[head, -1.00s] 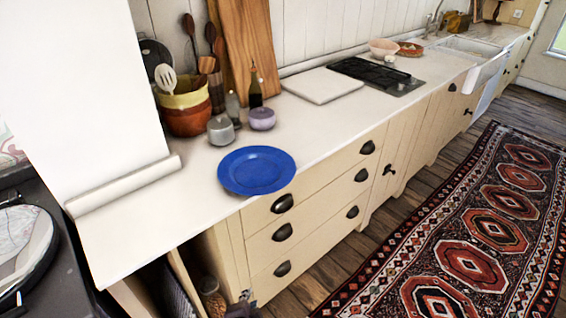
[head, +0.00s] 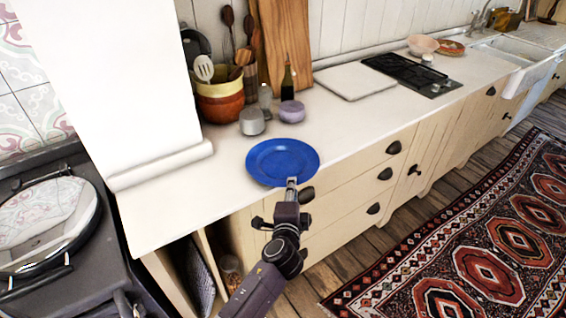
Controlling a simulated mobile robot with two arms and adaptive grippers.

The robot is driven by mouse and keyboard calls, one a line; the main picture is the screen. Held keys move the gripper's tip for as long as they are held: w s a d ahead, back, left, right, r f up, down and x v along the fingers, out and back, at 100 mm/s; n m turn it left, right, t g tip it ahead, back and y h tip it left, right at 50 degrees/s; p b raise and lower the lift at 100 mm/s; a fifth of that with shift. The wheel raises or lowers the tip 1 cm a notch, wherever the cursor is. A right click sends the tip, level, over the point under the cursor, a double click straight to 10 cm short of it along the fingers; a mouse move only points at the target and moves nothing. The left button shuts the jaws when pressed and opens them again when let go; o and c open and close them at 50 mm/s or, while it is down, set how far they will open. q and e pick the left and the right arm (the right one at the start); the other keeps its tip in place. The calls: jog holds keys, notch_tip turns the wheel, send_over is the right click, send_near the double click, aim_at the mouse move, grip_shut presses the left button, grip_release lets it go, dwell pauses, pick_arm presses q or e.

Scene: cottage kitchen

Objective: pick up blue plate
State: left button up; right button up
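The blue plate (head: 279,158) lies flat on the white countertop (head: 200,192), close to its front edge. My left gripper (head: 292,183) is at the plate's near rim, with its fingertips overlapping the rim in the head view. I cannot tell whether the fingers touch the plate or whether they are open or shut. My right gripper is not in view.
Behind the plate stand a grey jar (head: 252,121), a lilac pot (head: 292,111), a dark bottle (head: 288,82) and a bowl of utensils (head: 219,104). A white board (head: 355,82) lies to the right. The counter left of the plate is clear.

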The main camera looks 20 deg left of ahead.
pick_arm(q)
jog(key=shift+x, duration=1.6)
jog(key=shift+f, duration=0.1)
jog(key=shift+s, duration=0.1)
jog(key=shift+c, duration=0.6)
grip_shut()
